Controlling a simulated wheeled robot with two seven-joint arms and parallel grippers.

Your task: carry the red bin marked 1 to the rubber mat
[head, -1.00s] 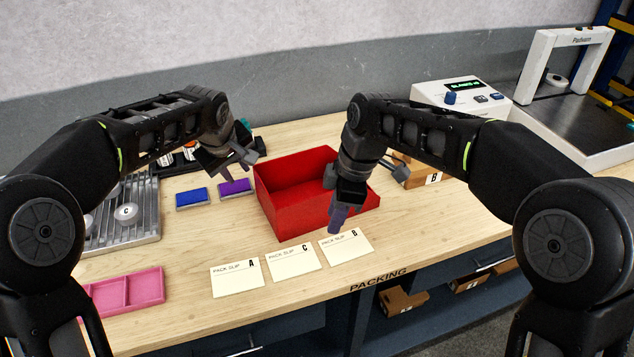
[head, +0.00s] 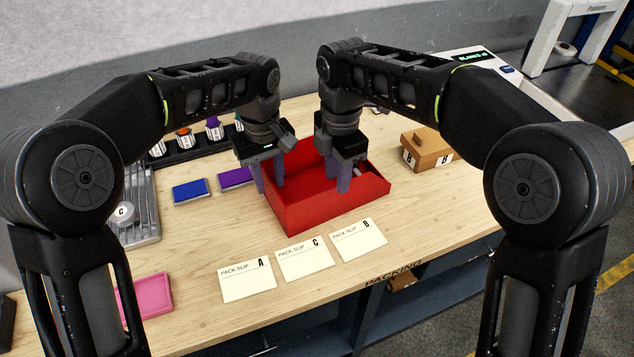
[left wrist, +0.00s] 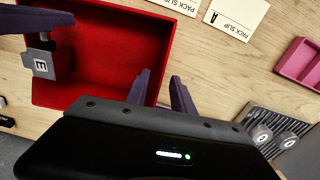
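The red bin (head: 318,212) sits on the wooden packing bench, in the middle of the head view. It is open-topped and looks empty; I see no number on its visible walls. My left gripper (head: 268,177) points down at its left wall, open. In the left wrist view its fingers (left wrist: 160,92) straddle a wall of the bin (left wrist: 95,75), one inside and one outside. My right gripper (head: 338,175) points down over the bin's right part, fingers apart; whether they straddle a wall is unclear. I cannot make out the rubber mat in either view.
Pack slips (head: 305,258) lie in front of the bin. A cardboard box marked B (head: 428,150) stands to its right. Blue (head: 190,190) and purple (head: 234,178) trays lie left, a pink tray (head: 147,298) nearer front left. A scale-like machine (head: 490,65) stands behind right.

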